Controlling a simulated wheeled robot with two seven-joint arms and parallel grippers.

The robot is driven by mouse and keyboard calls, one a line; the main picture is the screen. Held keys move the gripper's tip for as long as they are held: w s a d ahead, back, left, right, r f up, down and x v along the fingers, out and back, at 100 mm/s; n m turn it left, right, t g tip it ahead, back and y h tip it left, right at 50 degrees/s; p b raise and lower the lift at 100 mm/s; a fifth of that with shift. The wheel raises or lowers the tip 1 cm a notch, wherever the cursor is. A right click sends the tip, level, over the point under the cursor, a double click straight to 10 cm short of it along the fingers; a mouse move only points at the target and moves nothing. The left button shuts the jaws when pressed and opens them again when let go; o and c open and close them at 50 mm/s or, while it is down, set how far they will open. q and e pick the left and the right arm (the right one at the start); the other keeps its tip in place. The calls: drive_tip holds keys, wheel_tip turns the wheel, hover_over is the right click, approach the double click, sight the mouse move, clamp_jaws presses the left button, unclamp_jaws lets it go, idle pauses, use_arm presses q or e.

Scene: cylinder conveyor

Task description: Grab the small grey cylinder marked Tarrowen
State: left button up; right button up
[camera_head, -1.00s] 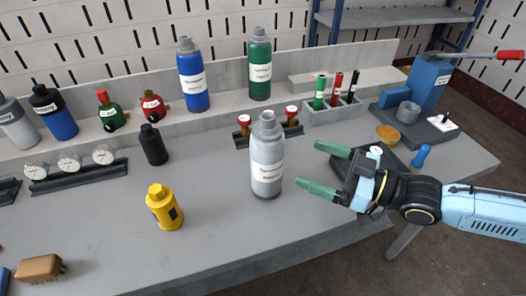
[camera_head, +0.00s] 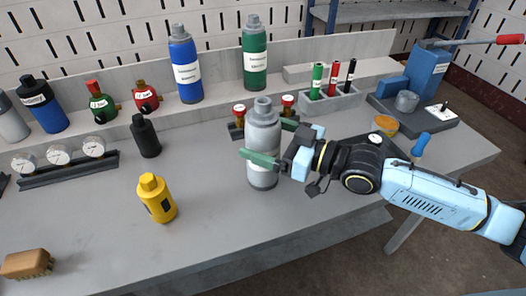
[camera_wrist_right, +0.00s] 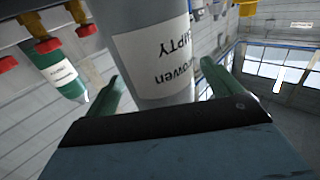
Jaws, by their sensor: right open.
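The grey cylinder (camera_head: 262,133) stands upright on the workbench, left of my right arm. In the right wrist view its label on the grey cylinder (camera_wrist_right: 150,55) shows upside down, reading "...owen" and "...PTY". My right gripper (camera_head: 272,140) is open, with its green fingers on either side of the cylinder's body. In the right wrist view the fingers of my right gripper (camera_wrist_right: 160,85) flank the cylinder, with a gap visible on the right; contact is not clear. One finger hides part of the cylinder's label in the head view. My left gripper is not in view.
A yellow bottle (camera_head: 157,198) stands front left and a black one (camera_head: 145,136) behind it. Red-topped valves (camera_head: 239,110) sit just behind the cylinder. Blue (camera_head: 186,65) and green (camera_head: 255,55) cylinders stand on the back ledge.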

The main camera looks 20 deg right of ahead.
drive_tip(key=shift+x, duration=1.25)
drive_tip(key=c, duration=1.3)
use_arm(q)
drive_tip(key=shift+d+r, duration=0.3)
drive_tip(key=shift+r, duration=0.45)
use_arm(e)
drive_tip(key=shift+r, duration=0.1)
drive_tip(key=shift+c, duration=1.1)
drive_tip(key=shift+r, duration=0.15)
